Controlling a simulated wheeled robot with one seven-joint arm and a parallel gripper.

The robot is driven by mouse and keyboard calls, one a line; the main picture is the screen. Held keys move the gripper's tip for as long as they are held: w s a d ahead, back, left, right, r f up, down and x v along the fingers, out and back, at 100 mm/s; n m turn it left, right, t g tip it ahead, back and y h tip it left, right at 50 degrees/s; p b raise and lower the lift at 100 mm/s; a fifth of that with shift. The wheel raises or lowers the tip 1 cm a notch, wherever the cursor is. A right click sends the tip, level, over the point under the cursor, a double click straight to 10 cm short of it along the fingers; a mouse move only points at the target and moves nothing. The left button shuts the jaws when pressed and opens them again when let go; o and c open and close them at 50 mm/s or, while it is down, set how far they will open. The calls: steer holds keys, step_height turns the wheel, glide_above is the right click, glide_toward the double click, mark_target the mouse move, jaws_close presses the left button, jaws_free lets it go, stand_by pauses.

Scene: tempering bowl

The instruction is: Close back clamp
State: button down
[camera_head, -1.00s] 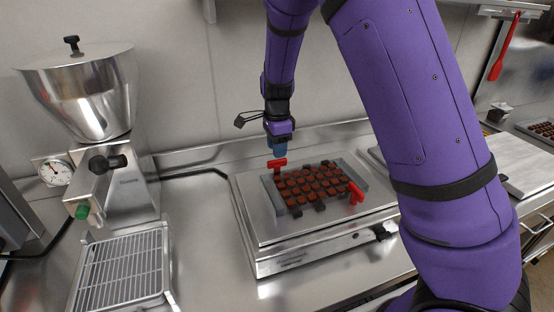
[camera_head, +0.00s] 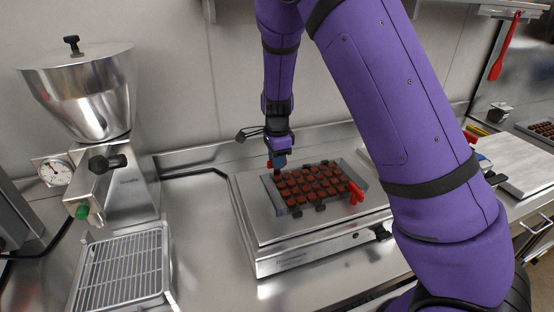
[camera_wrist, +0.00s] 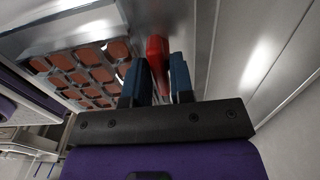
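The chocolate mold (camera_head: 331,200), a clear-edged tray full of brown pieces, lies on a steel plate (camera_head: 254,221). The red back clamp (camera_head: 269,165) stands at its far left corner, partly hidden by my gripper. The red front clamp (camera_head: 356,192) stands at its right edge. My gripper (camera_head: 279,160) is down at the back clamp. In the wrist view, the blue fingers of my gripper (camera_wrist: 158,80) stand either side of the red clamp handle (camera_wrist: 156,52). I cannot tell whether they press on it.
A steel hopper machine (camera_head: 85,95) with a wire grate (camera_head: 122,266) stands at the left. The wall (camera_head: 190,80) is close behind the plate. Another steel board (camera_head: 515,160) lies at the right.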

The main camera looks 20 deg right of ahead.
steer(key=shift+n, duration=0.3)
steer(key=n, duration=1.8)
steer(key=shift+n, duration=0.3)
stand_by(0.4)
steer(key=c, duration=1.1)
jaws_free()
steer(key=shift+c, duration=0.2)
step_height(320, 180, up, 11)
